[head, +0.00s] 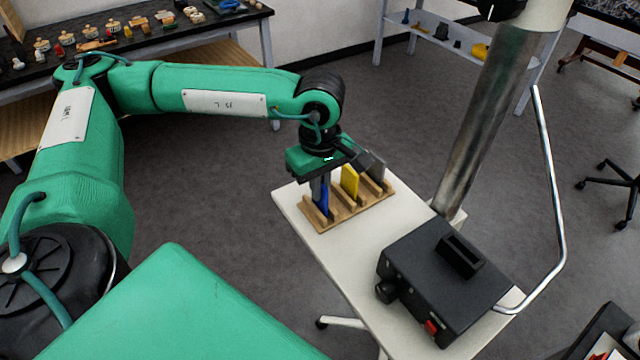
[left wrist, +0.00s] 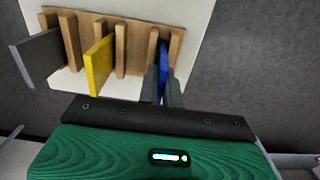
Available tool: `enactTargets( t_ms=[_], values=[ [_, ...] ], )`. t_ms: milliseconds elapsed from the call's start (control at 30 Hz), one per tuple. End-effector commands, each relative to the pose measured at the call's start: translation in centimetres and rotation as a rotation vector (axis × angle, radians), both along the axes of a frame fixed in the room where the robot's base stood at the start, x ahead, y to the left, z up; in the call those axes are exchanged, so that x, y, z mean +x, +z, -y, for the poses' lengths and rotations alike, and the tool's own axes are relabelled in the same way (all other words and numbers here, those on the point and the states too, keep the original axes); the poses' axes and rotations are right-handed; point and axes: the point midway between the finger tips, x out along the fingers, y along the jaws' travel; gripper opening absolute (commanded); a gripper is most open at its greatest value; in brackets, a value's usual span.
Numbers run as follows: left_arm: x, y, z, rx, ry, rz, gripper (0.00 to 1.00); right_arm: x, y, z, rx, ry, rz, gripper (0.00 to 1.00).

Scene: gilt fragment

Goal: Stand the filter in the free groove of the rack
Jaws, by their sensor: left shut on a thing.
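The wooden rack (head: 350,215) stands on the white table, with upright slats forming grooves. My left gripper (head: 322,182) is over the rack's left end in the head view, shut on a blue filter (head: 323,202). In the left wrist view the gripper (left wrist: 165,88) holds the blue filter (left wrist: 163,60) between the two slats at the right end. Its lower edge is partly hidden, so I cannot tell whether it rests on the groove bottom. A yellow filter (head: 350,182) stands in the middle, and a grey filter (head: 373,165) at the other end. My right gripper is out of view.
A black box device (head: 440,285) with a red switch sits on the white table (head: 345,262), right of the rack. A metal column (head: 487,120) and bent rod (head: 556,200) rise beside it. A dark bench (head: 180,38) with small items stands behind.

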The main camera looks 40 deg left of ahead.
Motion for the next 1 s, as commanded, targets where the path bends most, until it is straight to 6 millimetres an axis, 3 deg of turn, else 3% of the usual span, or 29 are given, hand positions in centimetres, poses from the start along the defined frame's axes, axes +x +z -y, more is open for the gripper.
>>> enactTargets(
  t_ms=[167,300,733,867,1000],
  values=[
    [0.0,-0.4,0.0,0.000,0.000,0.000,0.00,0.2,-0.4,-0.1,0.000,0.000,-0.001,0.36],
    [0.0,-0.3,0.0,0.000,0.000,0.000,0.28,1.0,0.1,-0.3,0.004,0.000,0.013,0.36],
    [0.1,0.4,0.0,0.001,0.000,0.001,0.28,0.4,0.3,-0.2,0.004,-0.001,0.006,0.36],
    [0.1,2.6,0.0,0.000,0.000,0.005,0.28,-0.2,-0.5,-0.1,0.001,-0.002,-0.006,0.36],
    [0.1,5.8,0.1,-0.002,-0.001,0.005,0.28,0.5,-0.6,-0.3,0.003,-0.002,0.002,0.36]
  ],
)
